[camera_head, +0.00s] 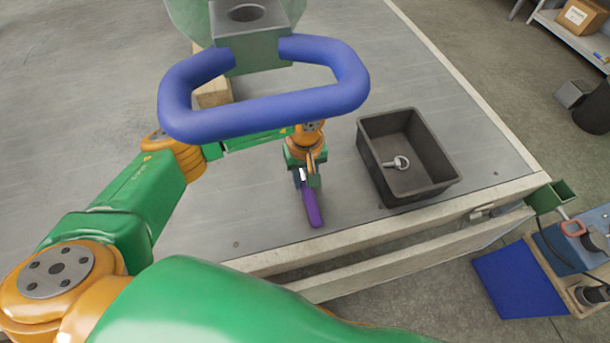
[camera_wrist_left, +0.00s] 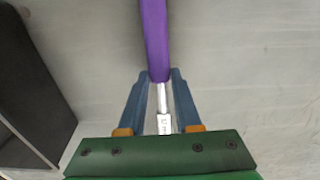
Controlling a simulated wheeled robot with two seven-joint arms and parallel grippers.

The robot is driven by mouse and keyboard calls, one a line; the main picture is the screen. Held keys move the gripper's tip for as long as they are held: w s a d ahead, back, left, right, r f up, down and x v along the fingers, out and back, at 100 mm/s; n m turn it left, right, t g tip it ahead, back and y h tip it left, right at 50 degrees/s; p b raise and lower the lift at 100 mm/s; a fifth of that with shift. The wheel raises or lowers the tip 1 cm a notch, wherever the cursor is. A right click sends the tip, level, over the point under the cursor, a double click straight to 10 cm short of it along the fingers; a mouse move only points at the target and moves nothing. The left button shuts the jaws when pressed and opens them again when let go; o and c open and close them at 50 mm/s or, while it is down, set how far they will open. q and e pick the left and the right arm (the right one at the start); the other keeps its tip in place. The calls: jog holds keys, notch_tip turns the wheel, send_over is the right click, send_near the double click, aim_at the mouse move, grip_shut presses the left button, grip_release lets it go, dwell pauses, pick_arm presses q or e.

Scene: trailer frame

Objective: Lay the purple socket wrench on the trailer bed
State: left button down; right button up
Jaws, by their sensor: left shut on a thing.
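The purple socket wrench (camera_head: 312,206) is in my left gripper (camera_head: 308,182), over the grey trailer bed (camera_head: 262,205) near its front edge. In the left wrist view the wrench's purple handle (camera_wrist_left: 155,38) points away from me, and its silver shaft lies between the blue fingers of the left gripper (camera_wrist_left: 160,88). The fingers are shut on the wrench at the shaft, by the handle's end. I cannot tell whether the wrench touches the bed. My right gripper is not in view.
A black bin (camera_head: 432,184) with a metal eye bolt (camera_head: 396,163) in it stands on the bed, right of the gripper. A wooden block (camera_head: 213,93) is farther back. A blue handle-shaped bar (camera_head: 262,110) crosses the upper view. Bare bed lies left of the wrench.

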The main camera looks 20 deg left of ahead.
pick_arm(q)
jog(key=c, duration=0.6)
grip_release()
